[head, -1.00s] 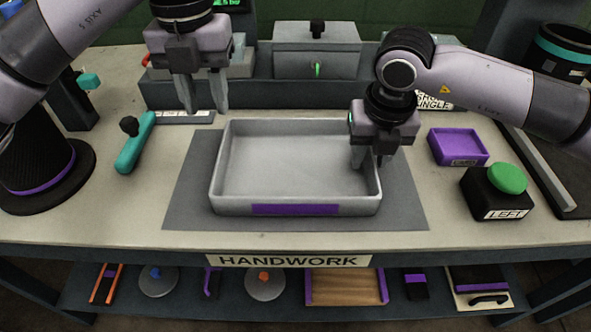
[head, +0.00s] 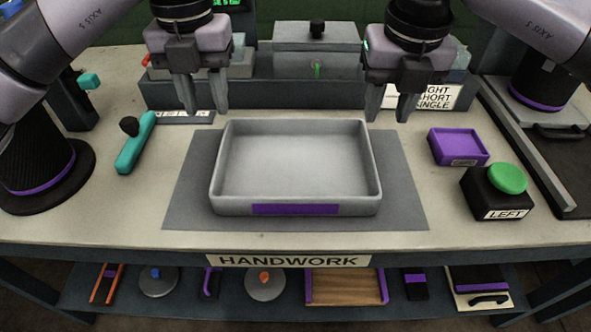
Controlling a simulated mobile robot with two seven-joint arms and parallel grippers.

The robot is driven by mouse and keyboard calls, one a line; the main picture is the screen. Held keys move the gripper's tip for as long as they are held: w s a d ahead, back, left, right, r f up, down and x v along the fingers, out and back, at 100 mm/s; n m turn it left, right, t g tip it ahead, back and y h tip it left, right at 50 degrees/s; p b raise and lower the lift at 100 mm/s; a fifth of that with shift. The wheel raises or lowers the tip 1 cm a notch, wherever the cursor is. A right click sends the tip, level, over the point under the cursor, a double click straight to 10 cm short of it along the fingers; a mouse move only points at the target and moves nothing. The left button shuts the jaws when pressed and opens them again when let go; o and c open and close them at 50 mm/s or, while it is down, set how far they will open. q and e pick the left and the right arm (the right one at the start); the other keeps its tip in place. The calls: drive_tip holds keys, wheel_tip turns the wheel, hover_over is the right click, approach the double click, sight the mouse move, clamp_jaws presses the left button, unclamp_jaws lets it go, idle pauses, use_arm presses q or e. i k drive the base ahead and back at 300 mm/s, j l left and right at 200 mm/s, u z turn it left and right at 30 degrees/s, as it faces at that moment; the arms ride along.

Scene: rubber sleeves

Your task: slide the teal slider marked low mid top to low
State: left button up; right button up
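A teal slider knob (head: 89,80) sticks out to the right from a dark upright post (head: 74,105) at the left of the table, near the upper part of the post. No low, mid or top marks can be read on it. A teal handle with a black ball knob (head: 135,143) lies nearer the tray; it shows no readable marks. My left gripper (head: 206,108) is open and empty, right of the post and above the back left of the table. My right gripper (head: 388,116) is open and empty behind the tray's back right corner.
A grey empty tray (head: 295,208) sits on a dark mat (head: 400,200) in the middle. A purple bin (head: 458,147) and a green button box (head: 508,180) marked LEFT stand at right. A dark bin row (head: 270,95) spans the back.

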sight(79, 82)
drive_tip(key=k, duration=1)
